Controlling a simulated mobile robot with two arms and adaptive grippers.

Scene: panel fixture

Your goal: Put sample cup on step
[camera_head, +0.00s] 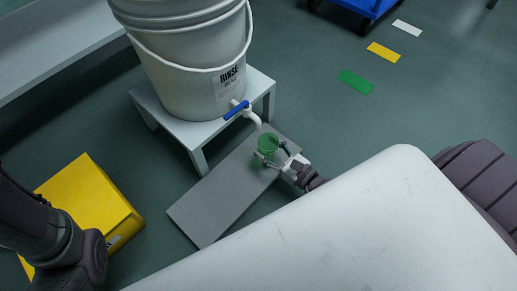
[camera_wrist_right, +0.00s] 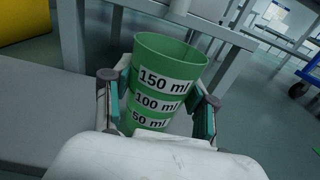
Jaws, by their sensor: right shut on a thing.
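The green sample cup (camera_head: 268,143) has white volume labels and is upright, below and beside the tap of the rinse bucket. My right gripper (camera_head: 272,157) is shut on the cup, with a finger on each side of it; this shows closely in the right wrist view, where the cup (camera_wrist_right: 160,85) sits between the fingers. The grey step (camera_head: 215,195) lies on the floor under the cup. I cannot tell whether the cup's base touches the step. My left arm shows at the lower left, but its gripper is out of view.
A white rinse bucket (camera_head: 190,70) with a blue-handled tap (camera_head: 237,109) stands on a small white table (camera_head: 262,82). A yellow box (camera_head: 90,200) is at the left. Coloured floor markers and a blue cart (camera_head: 368,5) are at the upper right, with open floor there.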

